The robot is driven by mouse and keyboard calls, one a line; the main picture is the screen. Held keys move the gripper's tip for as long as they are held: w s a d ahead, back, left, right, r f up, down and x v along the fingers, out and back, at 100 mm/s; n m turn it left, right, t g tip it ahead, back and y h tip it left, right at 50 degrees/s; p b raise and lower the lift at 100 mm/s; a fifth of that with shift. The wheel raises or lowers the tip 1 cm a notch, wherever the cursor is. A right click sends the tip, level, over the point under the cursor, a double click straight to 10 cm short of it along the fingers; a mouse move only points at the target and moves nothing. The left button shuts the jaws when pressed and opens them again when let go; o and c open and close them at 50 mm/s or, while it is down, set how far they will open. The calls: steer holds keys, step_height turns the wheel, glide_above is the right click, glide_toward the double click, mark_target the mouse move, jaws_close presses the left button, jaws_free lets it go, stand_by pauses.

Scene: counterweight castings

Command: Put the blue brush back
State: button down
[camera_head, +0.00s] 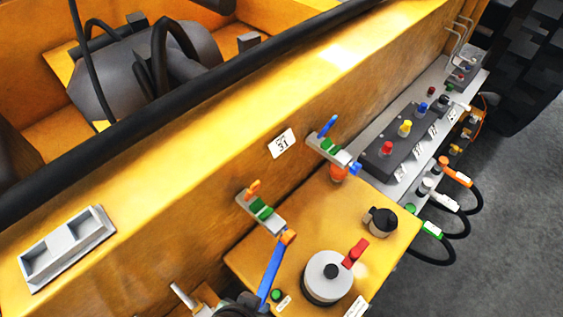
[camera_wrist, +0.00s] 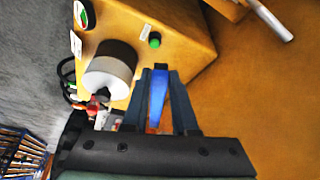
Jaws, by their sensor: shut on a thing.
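The blue brush (camera_head: 271,266) shows in the head view as a slanted blue bar with an orange upper end, beside the green button and left of the white round pot (camera_head: 326,279). In the wrist view, the blue brush (camera_wrist: 157,98) lies between the two dark fingers of my gripper (camera_wrist: 160,98), which is shut on it. Its upper end is close to a small grey bracket (camera_head: 262,210) with a green patch and orange tip; I cannot tell whether they touch. A second similar bracket (camera_head: 333,150) has a blue tip. The brush's lower end is hidden.
A yellow wall with a "31" label (camera_head: 282,143) rises behind the yellow ledge (camera_head: 340,213). A black knob (camera_head: 380,222) stands on the ledge. A grey panel (camera_head: 405,136) with coloured buttons and looped cables lies to the right. Grey floor is open at lower right.

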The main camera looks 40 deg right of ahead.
step_height(320, 180, down, 6)
steer(key=f+b, duration=0.1)
steer(key=b, duration=0.3)
steer(key=p, duration=0.2)
glide_toward(286, 261)
steer(key=f, duration=0.3)
steer(key=shift+s+a, duration=0.1)
steer(key=shift+a, duration=0.15)
steer(key=shift+w+d+f+p, duration=0.2)
steer(key=shift+w+d+f, duration=0.15)
steer(key=shift+d+f, duration=0.3)
steer(key=shift+w+d+f+p, duration=0.15)
steer(key=shift+w+d+f, duration=0.15)
steer(key=shift+d+f, duration=0.3)
steer(key=c, duration=1.2)
jaws_free()
steer(key=shift+f, duration=0.1)
steer(key=o, duration=0.5)
